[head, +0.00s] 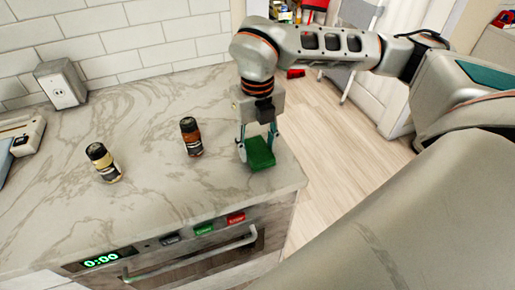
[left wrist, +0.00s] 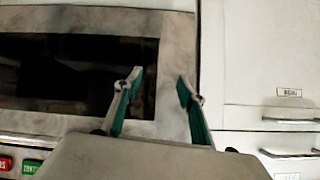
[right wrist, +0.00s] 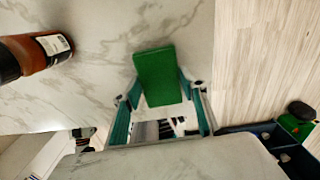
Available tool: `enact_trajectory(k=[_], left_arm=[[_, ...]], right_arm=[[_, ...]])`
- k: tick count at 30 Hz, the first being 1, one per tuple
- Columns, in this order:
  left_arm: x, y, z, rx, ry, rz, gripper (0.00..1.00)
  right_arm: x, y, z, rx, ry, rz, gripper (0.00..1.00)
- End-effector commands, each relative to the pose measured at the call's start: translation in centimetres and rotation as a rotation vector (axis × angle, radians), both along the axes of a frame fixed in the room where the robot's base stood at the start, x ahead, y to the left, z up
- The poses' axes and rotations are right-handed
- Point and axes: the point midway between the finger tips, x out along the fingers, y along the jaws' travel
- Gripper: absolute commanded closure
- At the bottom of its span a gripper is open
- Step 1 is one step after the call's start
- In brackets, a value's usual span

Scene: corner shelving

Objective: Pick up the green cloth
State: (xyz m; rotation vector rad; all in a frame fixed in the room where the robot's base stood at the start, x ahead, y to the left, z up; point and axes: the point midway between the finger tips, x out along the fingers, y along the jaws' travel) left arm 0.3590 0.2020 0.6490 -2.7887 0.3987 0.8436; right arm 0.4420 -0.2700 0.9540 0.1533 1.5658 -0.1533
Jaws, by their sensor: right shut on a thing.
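The green cloth (head: 260,153) is a small, flat, folded-looking block near the right end of the marble counter. My right gripper (head: 257,141) points down at it from above and is shut on it, with a finger at each side. In the right wrist view the cloth (right wrist: 158,76) sits between the fingertips (right wrist: 160,92). I cannot tell whether it still touches the counter. My left gripper (left wrist: 160,80) is open and empty, in front of a dark oven window. It does not show in the head view.
A red-brown bottle (head: 191,137) stands left of the cloth, and a yellowish jar (head: 103,162) stands farther left. The counter (head: 150,225) ends right of the cloth, above wooden floor. An oven handle (head: 190,256) runs along the front.

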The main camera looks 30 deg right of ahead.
Motion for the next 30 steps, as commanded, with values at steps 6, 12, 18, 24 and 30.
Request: enact_trajectory(k=[6, 12, 18, 24, 30], left_arm=[[0.0, 0.0, 0.2, 0.000, -0.001, 0.000, 0.60], [0.1, 0.0, 0.5, 0.000, -0.003, 0.000, 0.60], [0.2, 0.0, 0.8, 0.000, -0.005, 0.000, 0.60], [0.2, 0.0, 1.2, 0.000, -0.007, 0.000, 0.60], [0.3, 0.0, 1.3, 0.000, -0.008, 0.000, 0.60]], right_arm=[[0.2, 0.0, 3.6, 0.001, -0.006, -0.001, 0.79], [0.1, 0.1, 9.5, 0.000, -0.008, 0.000, 0.79], [0.1, 0.1, 14.6, 0.001, -0.006, -0.001, 0.79], [0.0, 0.0, 17.8, -0.001, -0.003, -0.001, 0.79], [0.0, 0.0, 19.1, 0.000, 0.000, 0.000, 0.79]])
